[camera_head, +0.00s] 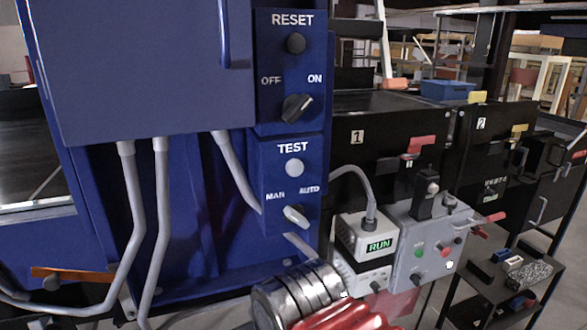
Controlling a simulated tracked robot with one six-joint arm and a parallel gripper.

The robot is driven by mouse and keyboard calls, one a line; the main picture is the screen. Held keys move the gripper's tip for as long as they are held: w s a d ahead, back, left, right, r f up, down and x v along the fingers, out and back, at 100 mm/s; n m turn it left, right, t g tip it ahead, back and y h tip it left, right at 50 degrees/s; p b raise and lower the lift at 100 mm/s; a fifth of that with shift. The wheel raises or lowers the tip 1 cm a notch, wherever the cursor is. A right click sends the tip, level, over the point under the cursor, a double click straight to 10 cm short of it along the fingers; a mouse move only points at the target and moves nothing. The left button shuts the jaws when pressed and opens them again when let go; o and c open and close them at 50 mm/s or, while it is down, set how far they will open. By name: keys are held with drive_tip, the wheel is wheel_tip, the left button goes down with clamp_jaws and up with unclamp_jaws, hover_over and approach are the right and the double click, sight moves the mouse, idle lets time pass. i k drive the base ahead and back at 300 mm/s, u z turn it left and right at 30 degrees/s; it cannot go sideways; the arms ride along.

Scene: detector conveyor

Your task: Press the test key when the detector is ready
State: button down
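The test key appears to be the pale round button (294,168) under the TEST label on the blue control panel (318,150). Nothing covers it, and nothing touches it. A small white box with a display (380,245) reading RUN in green stands right of the panel, with a grey cable plugged into its top. I cannot tell for certain that this box is the detector. A ribbed metal cylinder (290,295) with a glossy red part at bottom centre looks like my arm. No gripper fingers show.
A black RESET button (295,43), a black OFF/ON knob (297,108) and a pale MAN/AUTO knob (296,216) share the panel. A grey button box (425,250) and black numbered machines stand to the right. Grey conduits (161,215) hang at left.

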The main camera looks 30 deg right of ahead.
sight(295, 167)
drive_tip(key=z, duration=0.45)
drive_tip(key=k, duration=1.2)
drive_tip(key=u, duration=0.6)
drive_tip(key=i, duration=1)
drive_tip(key=z, duration=0.05)
